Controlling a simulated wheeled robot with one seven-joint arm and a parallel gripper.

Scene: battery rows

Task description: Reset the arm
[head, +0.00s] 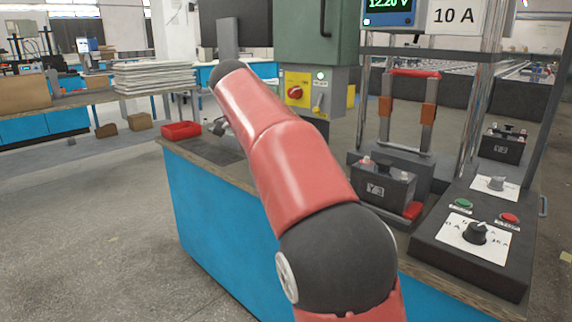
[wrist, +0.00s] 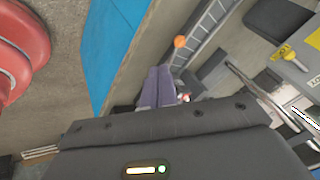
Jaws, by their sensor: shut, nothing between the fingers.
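My red and black arm reaches up and away across the middle of the head view, over the near bench (head: 215,215) with blue panels. In the wrist view my gripper (wrist: 160,75) shows as two grey-purple fingers lying together, shut and empty. In the head view my gripper is mostly hidden behind the arm, and I cannot make out its fingers there. A black battery (head: 383,188) marked Y3 stands upright in the test stand at the right, apart from my arm.
A control panel (head: 475,240) with a dial and green and red buttons lies at the right. Another black battery (head: 503,146) stands behind it. A green-grey cabinet (head: 315,40) with switches rises behind the arm. A red tray (head: 181,130) sits at the bench's far left. Floor at left is open.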

